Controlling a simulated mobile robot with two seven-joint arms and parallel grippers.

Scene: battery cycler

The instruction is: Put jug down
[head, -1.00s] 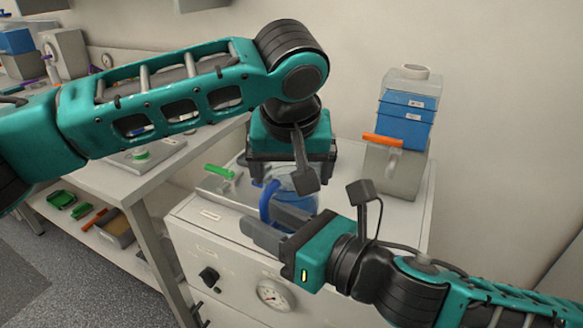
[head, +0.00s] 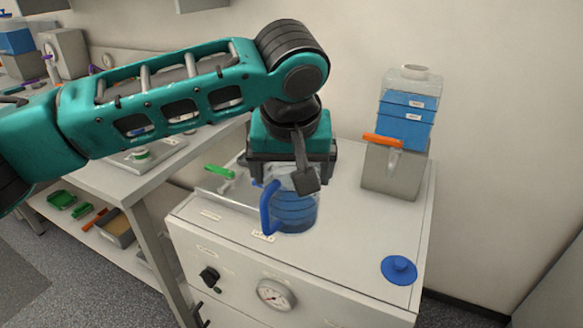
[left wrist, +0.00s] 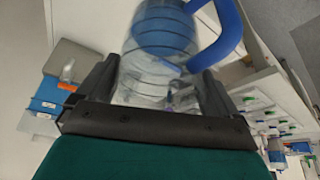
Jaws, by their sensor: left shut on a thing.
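The jug (head: 292,212) is clear with a blue lower part and a blue handle on its left side. In the head view it is upright on or just above the white cabinet top; I cannot tell whether it touches. My left gripper (head: 291,172) comes from above and is shut on the jug's upper part. In the left wrist view the jug (left wrist: 160,40) sits between the two fingers (left wrist: 158,85). The jug's rim is partly hidden by the gripper. My right gripper is not in view.
A blue round lid (head: 399,270) lies at the cabinet top's (head: 350,245) front right. A grey holder with an orange handle (head: 392,170) and blue container (head: 406,115) stands at the back right. A tray with a green-handled item (head: 219,173) is left of the jug. The top's middle right is clear.

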